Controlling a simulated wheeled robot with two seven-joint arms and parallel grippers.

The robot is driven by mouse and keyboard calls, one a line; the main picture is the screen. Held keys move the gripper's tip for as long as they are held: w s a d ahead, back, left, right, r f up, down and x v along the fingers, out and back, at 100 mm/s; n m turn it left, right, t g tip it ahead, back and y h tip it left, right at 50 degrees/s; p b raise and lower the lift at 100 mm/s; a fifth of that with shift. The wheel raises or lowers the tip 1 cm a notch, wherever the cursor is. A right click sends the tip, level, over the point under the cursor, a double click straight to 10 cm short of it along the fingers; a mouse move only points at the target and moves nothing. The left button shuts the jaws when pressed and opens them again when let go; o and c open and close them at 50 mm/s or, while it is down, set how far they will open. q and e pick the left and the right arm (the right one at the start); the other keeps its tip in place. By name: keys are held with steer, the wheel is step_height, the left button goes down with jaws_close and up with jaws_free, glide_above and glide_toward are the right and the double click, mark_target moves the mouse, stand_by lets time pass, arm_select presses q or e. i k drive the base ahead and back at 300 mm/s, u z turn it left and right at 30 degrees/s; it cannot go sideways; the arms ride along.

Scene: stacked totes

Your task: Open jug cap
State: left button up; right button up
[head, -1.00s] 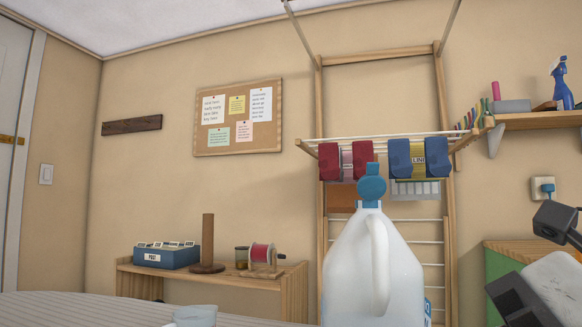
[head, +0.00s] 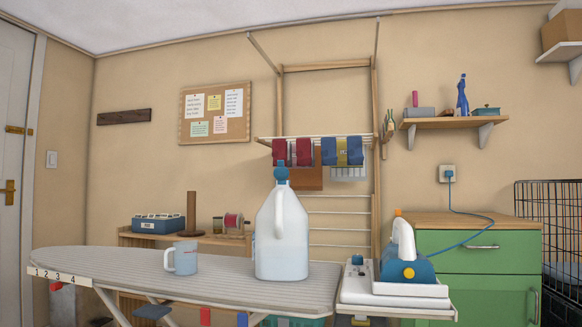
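A white jug (head: 282,236) with a handle stands upright on the ironing board (head: 215,282). Its blue cap (head: 281,172) sits on top of the neck. The whole jug shows, and nothing touches the cap. Neither of my grippers shows in the head view now.
A light blue cup (head: 182,258) stands on the board left of the jug. A green cabinet (head: 478,268) stands to the right. A wall drying rack (head: 376,200) with cloths is behind the jug.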

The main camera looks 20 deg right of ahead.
mark_target(281, 173)
steer(key=u, duration=0.7)
steer(key=i, duration=1.1)
steer(key=z, duration=0.7)
